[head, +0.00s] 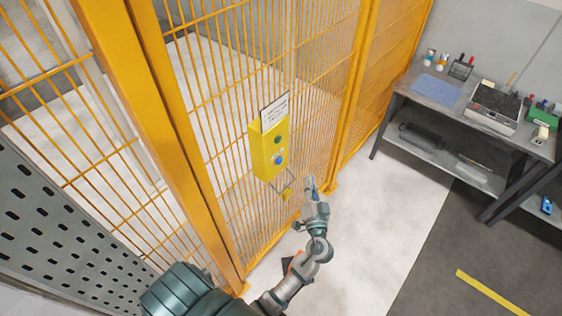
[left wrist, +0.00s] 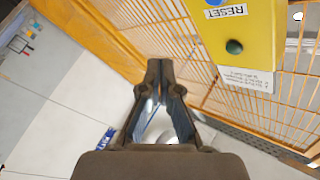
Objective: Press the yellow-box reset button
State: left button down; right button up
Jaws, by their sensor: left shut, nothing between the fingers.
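The yellow box (head: 262,160) is mounted on the orange mesh fence. It carries a green button (head: 278,140) and, below it, a blue button (head: 278,159). In the left wrist view the box (left wrist: 262,25) appears upside down at upper right, with its RESET label (left wrist: 226,12), green button (left wrist: 234,47) and part of the blue button (left wrist: 214,2) at the top edge. My left gripper (head: 311,186) is shut and empty, to the right of and below the box, apart from it. Its closed fingers (left wrist: 160,68) point along the fence, left of the box. My right gripper is not in view.
The mesh fence has thick orange posts (head: 150,110). A workbench (head: 395,93) with tools stands at right. The pale floor (head: 390,210) between is clear.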

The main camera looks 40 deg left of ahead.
aim_at(280, 161)
pick_arm(q)
jog(key=a+p, duration=0.2)
jog(key=a, duration=0.6)
jog(key=shift+w+a, duration=0.3)
jog(key=shift+a, duration=0.15)
dwell(1.1)
jog(key=shift+a, duration=0.25)
jog(key=shift+a, duration=0.5)
dwell(0.6)
jog(key=shift+d, duration=0.1)
jog(key=shift+d+b, duration=0.65)
jog(key=shift+d, duration=0.15)
